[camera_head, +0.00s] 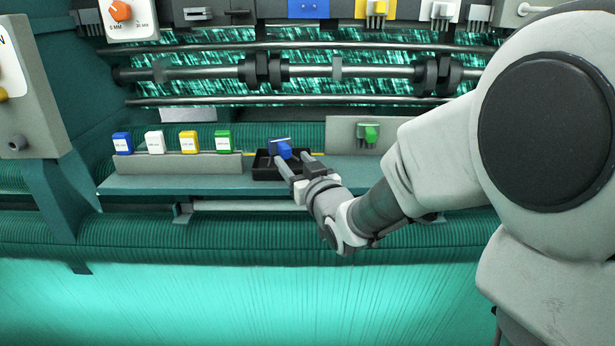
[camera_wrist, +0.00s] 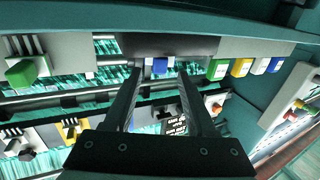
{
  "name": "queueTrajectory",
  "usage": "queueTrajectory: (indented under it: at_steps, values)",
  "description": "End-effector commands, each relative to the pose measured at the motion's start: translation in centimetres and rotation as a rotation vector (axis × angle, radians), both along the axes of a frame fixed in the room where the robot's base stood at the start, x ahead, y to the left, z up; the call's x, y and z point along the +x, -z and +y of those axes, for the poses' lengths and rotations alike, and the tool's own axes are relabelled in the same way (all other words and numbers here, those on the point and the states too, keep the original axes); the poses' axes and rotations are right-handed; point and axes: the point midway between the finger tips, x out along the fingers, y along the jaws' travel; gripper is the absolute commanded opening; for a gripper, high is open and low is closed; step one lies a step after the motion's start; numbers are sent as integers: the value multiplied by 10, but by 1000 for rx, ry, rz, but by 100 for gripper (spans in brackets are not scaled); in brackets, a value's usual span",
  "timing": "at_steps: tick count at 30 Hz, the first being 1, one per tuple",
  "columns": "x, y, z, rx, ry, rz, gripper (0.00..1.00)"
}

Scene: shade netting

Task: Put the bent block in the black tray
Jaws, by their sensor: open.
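The black tray (camera_head: 262,171) sits on the ledge in the middle of the head view, partly hidden by my gripper. A blue block (camera_head: 284,151), which looks like the bent block, is at the tray, between my fingertips. Whether it rests on the tray floor or is still above it cannot be told. My gripper (camera_head: 293,158) reaches in from the right with its fingers apart. In the wrist view the blue block (camera_wrist: 160,66) shows between the tips of my open gripper (camera_wrist: 159,70), with a dark shape behind it that appears to be the tray.
Blue, white, yellow and green labelled blocks (camera_head: 188,142) stand on a grey rack (camera_head: 180,164) left of the tray. A grey panel with a green part (camera_head: 369,133) stands to the right. Metal rollers (camera_head: 200,73) run behind, and green netting (camera_head: 200,300) hangs in front.

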Motion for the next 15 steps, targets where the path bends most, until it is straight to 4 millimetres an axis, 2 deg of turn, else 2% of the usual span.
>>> queueTrajectory:
  at_steps: [3,7,15]
  values:
    - [-24,-1,-10,1,2,-2,56]
    - [-46,0,-18,-1,1,-1,56]
    - [-70,0,-26,0,0,-1,56]
